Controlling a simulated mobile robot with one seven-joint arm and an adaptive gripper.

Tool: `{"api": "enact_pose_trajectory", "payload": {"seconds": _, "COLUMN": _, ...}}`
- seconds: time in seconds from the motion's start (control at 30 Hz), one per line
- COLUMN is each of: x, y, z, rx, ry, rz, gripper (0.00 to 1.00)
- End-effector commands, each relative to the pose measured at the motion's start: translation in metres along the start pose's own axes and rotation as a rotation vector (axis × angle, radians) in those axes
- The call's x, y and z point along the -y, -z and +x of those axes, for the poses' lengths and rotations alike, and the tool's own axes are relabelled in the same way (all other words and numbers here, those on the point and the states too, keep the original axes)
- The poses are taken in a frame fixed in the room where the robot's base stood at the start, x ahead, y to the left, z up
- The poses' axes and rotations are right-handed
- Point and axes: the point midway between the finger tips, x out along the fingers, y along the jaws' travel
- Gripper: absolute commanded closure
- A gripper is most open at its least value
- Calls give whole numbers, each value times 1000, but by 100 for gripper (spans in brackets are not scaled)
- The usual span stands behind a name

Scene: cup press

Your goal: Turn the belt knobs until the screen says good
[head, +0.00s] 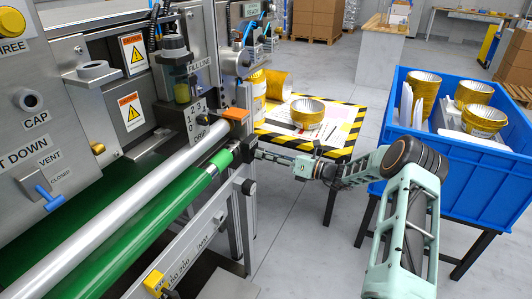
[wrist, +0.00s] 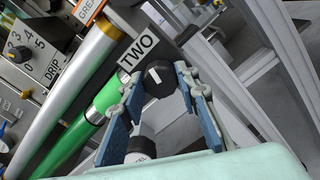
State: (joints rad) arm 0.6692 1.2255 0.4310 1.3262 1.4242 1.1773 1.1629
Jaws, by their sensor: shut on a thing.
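My gripper (head: 254,153) reaches in from the right to the end of the belt rollers. In the wrist view its two blue-padded fingers (wrist: 163,80) are shut around a black knob (wrist: 158,74) with a white pointer line. A white label reading TWO (wrist: 137,52) is beside this knob. The green belt (head: 150,225) runs along the machine beside a bare metal roller (head: 130,185). A pale round part (wrist: 141,156) shows lower between the fingers, mostly hidden. I cannot make out a readable screen in either view.
A yellow-and-black edged table (head: 345,142) holds a gold cup (head: 307,112) behind my gripper. A blue crate (head: 480,190) with several gold cups stands at the right. The machine's frame (head: 208,225) is close beside the gripper. Grey floor (head: 295,240) is clear in front.

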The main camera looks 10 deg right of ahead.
Motion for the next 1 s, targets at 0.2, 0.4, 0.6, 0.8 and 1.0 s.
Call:
{"api": "enact_pose_trajectory", "payload": {"seconds": 0.2, "x": 0, "y": 1, "z": 0, "rx": -2, "ry": 0, "rz": 50, "gripper": 95}}
{"api": "enact_pose_trajectory", "payload": {"seconds": 0.4, "x": 0, "y": 1, "z": 0, "rx": -2, "ry": 0, "rz": 59, "gripper": 95}}
{"api": "enact_pose_trajectory", "payload": {"seconds": 0.6, "x": 0, "y": 2, "z": 0, "rx": -2, "ry": 0, "rz": 59, "gripper": 95}}
{"api": "enact_pose_trajectory", "payload": {"seconds": 0.8, "x": 0, "y": 1, "z": 0, "rx": -2, "ry": 0, "rz": 58, "gripper": 53}}
{"api": "enact_pose_trajectory", "payload": {"seconds": 1.0, "x": 0, "y": 1, "z": 0, "rx": -1, "ry": 0, "rz": 58, "gripper": 53}}
